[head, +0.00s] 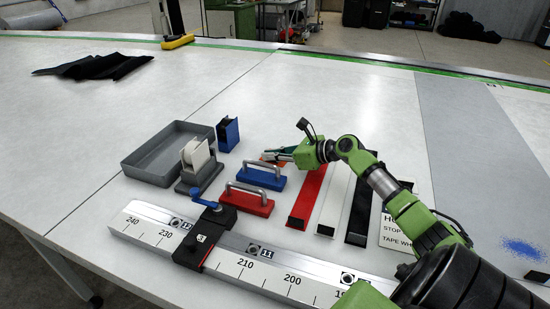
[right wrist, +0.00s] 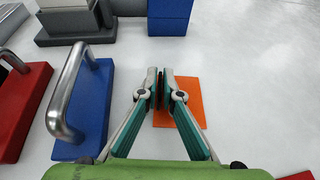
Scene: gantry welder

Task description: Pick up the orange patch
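The orange patch (right wrist: 188,106) is a flat square on the pale table in the right wrist view. In the head view only a bit of the orange patch (head: 267,161) shows past my gripper. My right gripper (right wrist: 161,88) has its fingertips brought together over the patch's left part; I see no part of the patch clearly pinched between them. In the head view the right gripper (head: 274,157) is low, just behind the blue handled block (head: 258,178). My left gripper is not in view.
Red, white and black strips lie to the right. A long ruler bar (head: 260,270) runs in front.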

